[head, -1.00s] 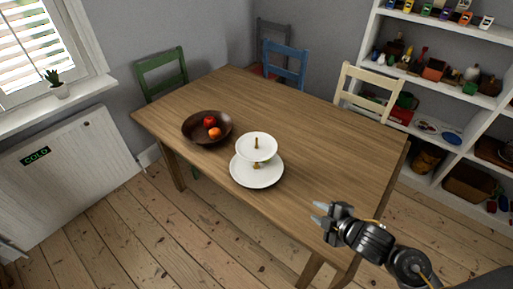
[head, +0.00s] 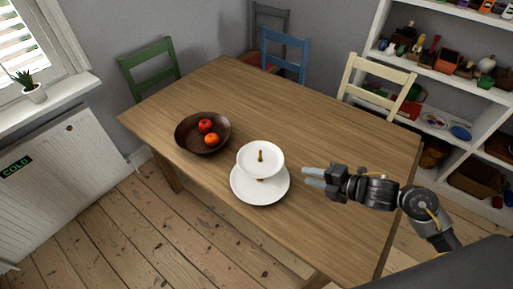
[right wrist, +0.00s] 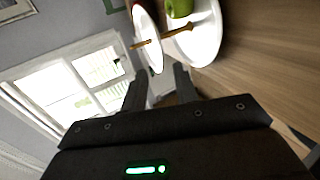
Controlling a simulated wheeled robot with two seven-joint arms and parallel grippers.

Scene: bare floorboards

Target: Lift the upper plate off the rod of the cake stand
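The cake stand is on the table, with a white upper plate (head: 262,165) above a larger white lower plate (head: 246,190). A brass-coloured rod (head: 261,155) sticks up through the upper plate's middle. In the right wrist view the upper plate (right wrist: 149,24) is seen nearly edge-on, with the rod (right wrist: 177,31) running on to the lower plate (right wrist: 207,45). A green apple (right wrist: 180,8) is between the plates; the upper plate hides it in the head view. My right gripper (head: 306,176) is open and empty, just right of the stand, apart from it. My left gripper is out of view.
A dark bowl (head: 187,137) with two red-orange fruits stands left of the stand. The wooden table (head: 330,130) is bare behind and right of it. Green (head: 150,65), blue (head: 285,50) and cream (head: 380,70) chairs stand at the table's far edges. White shelves are at the right.

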